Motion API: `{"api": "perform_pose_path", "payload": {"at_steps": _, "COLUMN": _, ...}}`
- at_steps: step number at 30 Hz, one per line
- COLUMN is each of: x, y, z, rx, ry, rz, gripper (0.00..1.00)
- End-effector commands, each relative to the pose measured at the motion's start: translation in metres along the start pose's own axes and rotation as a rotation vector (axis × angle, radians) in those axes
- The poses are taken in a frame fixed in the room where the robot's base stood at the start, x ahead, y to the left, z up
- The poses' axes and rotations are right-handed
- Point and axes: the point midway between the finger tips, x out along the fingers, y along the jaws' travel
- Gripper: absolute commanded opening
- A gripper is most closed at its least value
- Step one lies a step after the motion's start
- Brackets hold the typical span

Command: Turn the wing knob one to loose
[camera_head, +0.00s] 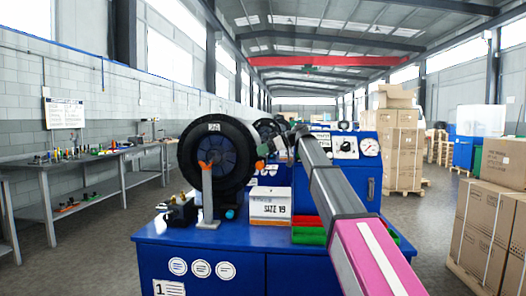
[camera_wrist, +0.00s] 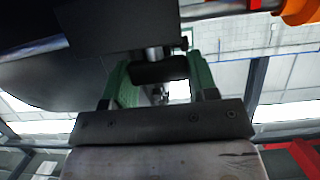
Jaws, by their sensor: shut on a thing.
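My gripper (camera_head: 266,147) is beside the right side of the large black wheel (camera_head: 216,156) marked with a white tag, above the blue bench. In the wrist view, the green fingers of my gripper (camera_wrist: 160,88) stand on both sides of a dark blocky piece, the wing knob (camera_wrist: 158,70), and are shut on it. The knob sits on a short metal stem below a black block (camera_wrist: 118,26). In the head view the knob is too small and covered to make out. Its number cannot be read.
The blue bench (camera_head: 200,246) carries a white SIZE 19 box (camera_head: 270,208), red and green trays (camera_head: 308,236) and a small black device (camera_head: 180,211). A blue cabinet with a gauge (camera_head: 370,147) stands behind my arm. Cartons (camera_head: 495,215) stack at right; a workbench (camera_head: 100,156) runs left.

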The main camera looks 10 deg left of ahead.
Motion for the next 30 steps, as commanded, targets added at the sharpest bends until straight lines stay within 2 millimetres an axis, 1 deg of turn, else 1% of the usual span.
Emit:
{"api": "perform_pose_path", "payload": {"at_steps": 16, "x": 0.0000, "y": -0.0002, "z": 0.0004, "rx": -0.012, "ry": -0.001, "rz": -0.029, "gripper": 0.29}}
{"api": "perform_pose_path", "payload": {"at_steps": 17, "x": 0.0001, "y": -0.0002, "z": 0.0004, "rx": -0.012, "ry": -0.002, "rz": -0.029, "gripper": 0.60}}
{"api": "perform_pose_path", "payload": {"at_steps": 18, "x": 0.0001, "y": -0.0002, "z": 0.0004, "rx": -0.012, "ry": -0.002, "rz": -0.029, "gripper": 0.73}}
{"api": "perform_pose_path", "payload": {"at_steps": 19, "x": 0.0001, "y": -0.0002, "z": 0.0004, "rx": -0.012, "ry": -0.001, "rz": -0.029, "gripper": 0.79}}
{"api": "perform_pose_path", "payload": {"at_steps": 27, "x": -0.0003, "y": 0.0000, "z": 0.0002, "rx": -0.012, "ry": -0.001, "rz": -0.028, "gripper": 0.79}}
{"api": "perform_pose_path", "payload": {"at_steps": 30, "x": -0.0051, "y": 0.0002, "z": 0.0001, "rx": -0.012, "ry": -0.001, "rz": -0.027, "gripper": 0.79}}
